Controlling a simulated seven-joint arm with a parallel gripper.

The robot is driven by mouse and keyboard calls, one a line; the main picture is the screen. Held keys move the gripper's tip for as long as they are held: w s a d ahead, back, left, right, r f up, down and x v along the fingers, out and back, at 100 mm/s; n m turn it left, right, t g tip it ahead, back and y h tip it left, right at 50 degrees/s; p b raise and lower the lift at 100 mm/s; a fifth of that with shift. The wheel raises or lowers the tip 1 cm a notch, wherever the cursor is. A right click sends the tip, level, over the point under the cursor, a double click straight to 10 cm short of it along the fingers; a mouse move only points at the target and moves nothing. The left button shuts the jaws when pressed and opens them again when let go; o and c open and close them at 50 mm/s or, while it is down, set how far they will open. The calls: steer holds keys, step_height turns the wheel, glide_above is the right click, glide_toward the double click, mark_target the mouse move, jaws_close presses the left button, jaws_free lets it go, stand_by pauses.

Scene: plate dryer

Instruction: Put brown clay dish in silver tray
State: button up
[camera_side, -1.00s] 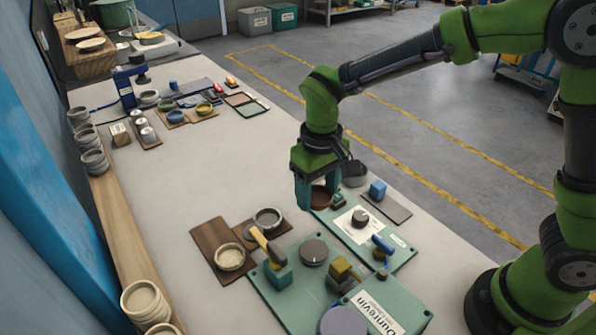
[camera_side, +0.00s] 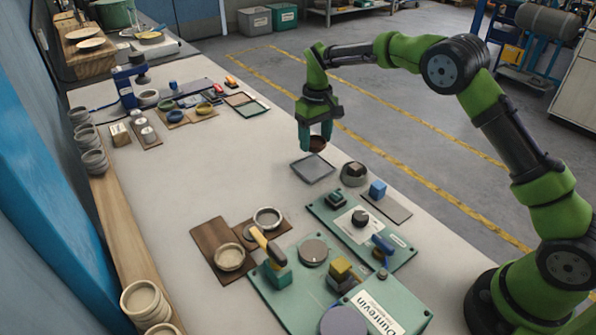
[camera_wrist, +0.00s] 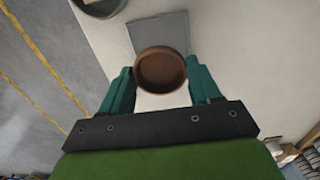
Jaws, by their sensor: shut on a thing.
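The brown clay dish (camera_side: 317,144) is small and round. My gripper (camera_side: 316,148) is shut on it and holds it up near the far right edge of the table. In the wrist view the dish (camera_wrist: 160,70) sits between the two teal fingers of my gripper (camera_wrist: 161,80). The silver tray (camera_side: 313,169) is a flat grey square on the table, just below the dish in the side view. In the wrist view the tray (camera_wrist: 160,30) shows beyond the dish, which partly covers it. The dish appears apart from the tray.
A dark-rimmed round bowl (camera_side: 354,173) stands close to the right of the tray, with a blue cube (camera_side: 377,189) beyond it. A green board (camera_side: 362,236) with knobs lies nearer. The table to the left of the tray is clear.

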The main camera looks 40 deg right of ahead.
mark_target(315, 146)
steer(key=shift+f, duration=2.85)
steer(key=shift+f, duration=0.45)
steer(key=o, duration=1.4)
steer(key=shift+r, duration=3.5)
